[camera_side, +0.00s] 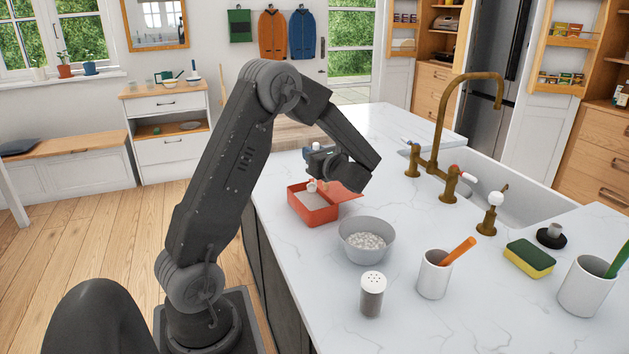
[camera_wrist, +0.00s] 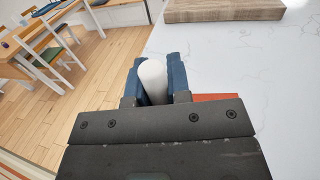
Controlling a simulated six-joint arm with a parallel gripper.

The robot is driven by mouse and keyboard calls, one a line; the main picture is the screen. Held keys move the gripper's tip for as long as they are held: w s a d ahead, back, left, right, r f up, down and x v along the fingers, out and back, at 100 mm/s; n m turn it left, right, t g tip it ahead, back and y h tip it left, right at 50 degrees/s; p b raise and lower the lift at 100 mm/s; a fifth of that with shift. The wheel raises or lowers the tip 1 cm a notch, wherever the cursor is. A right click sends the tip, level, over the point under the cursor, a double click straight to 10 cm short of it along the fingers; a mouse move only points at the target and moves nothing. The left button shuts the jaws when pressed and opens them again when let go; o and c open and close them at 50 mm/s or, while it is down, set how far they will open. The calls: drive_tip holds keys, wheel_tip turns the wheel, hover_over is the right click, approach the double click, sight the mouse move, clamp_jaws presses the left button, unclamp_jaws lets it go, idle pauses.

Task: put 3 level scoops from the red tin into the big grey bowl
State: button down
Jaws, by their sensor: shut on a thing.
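The red tin (camera_side: 316,216) stands on the white counter with its red lid (camera_side: 346,191) open and pale contents inside. My gripper (camera_side: 313,176) is just above the tin. In the wrist view its blue fingers are shut on a white rounded handle (camera_wrist: 153,80), which looks like the scoop's. A small white part of the scoop (camera_side: 312,186) shows over the tin in the side view. The scoop's bowl and its load cannot be made out. The grey bowl (camera_side: 352,245) stands in front of the tin, to its right, and holds whitish lumpy contents.
A shaker (camera_side: 372,295), a white cup (camera_side: 433,277) with an orange handle and a sponge (camera_side: 529,259) stand nearer the camera. A brass tap (camera_side: 434,140) and sink lie right. A wooden board (camera_wrist: 222,10) lies beyond the gripper.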

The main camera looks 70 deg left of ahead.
drive_tip(key=v, duration=0.2)
drive_tip(key=shift+s+d, duration=0.2)
drive_tip(key=shift+d, duration=0.1)
drive_tip(key=shift+a, duration=0.1)
drive_tip(key=shift+w+x, duration=0.25)
drive_tip(key=shift+x, duration=0.95)
drive_tip(key=shift+s+v, duration=0.15)
drive_tip(key=shift+v, duration=0.5)
drive_tip(key=shift+s+v, duration=0.15)
drive_tip(key=shift+v, duration=0.45)
